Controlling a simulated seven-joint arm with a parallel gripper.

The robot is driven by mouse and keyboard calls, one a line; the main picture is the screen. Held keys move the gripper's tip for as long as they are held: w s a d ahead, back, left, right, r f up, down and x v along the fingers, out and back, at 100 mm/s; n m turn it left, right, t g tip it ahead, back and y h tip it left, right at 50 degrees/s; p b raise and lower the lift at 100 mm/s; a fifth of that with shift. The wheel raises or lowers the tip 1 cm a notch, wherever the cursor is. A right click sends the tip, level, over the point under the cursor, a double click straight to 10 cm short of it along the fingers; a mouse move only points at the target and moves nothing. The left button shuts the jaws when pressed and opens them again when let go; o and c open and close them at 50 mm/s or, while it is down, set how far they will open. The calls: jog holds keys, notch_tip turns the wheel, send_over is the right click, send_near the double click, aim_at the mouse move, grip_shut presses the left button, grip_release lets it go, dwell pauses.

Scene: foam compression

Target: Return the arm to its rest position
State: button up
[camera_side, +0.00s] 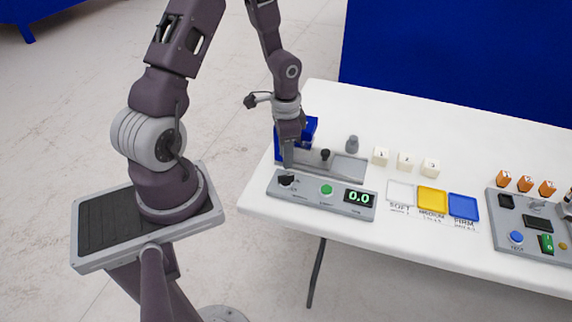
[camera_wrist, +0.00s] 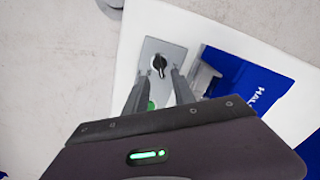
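My gripper (camera_side: 288,155) hangs pointing down over the left end of the white table, beside the blue device (camera_side: 309,129) and above the control panel (camera_side: 310,199). In the wrist view my gripper (camera_wrist: 158,73) has its two fingers apart with nothing between them. Beyond the fingertips is the panel's black knob (camera_wrist: 159,63); a green button (camera_wrist: 151,105) shows partly between the fingers. In the side view the fingers overlap, so their gap is hard to see there.
The panel's display (camera_side: 358,197) reads 0.0. White blocks (camera_side: 405,160) stand behind white, yellow (camera_side: 432,200) and blue (camera_side: 463,207) trays. Orange blocks (camera_side: 525,184) and another control box (camera_side: 530,225) are at right. The table's back (camera_side: 440,120) is clear.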

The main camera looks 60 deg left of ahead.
jog(key=s+d+r+n+t+y, duration=0.1)
jog(key=d+r, duration=0.2)
jog(key=r, duration=0.6)
jog(key=d+r+n+t+y, duration=0.1)
jog(key=d+r, duration=0.2)
jog(key=r, duration=0.6)
jog(key=s+d+r+n+t+h, duration=0.1)
jog(key=s+d+r+t+h, duration=0.1)
jog(key=s+d+r, duration=0.7)
jog(key=s+t, duration=0.1)
jog(key=s, duration=0.2)
jog(key=shift+s+d+r+t, duration=0.2)
jog(key=shift+s+d+t, duration=0.05)
jog(key=shift+t, duration=0.05)
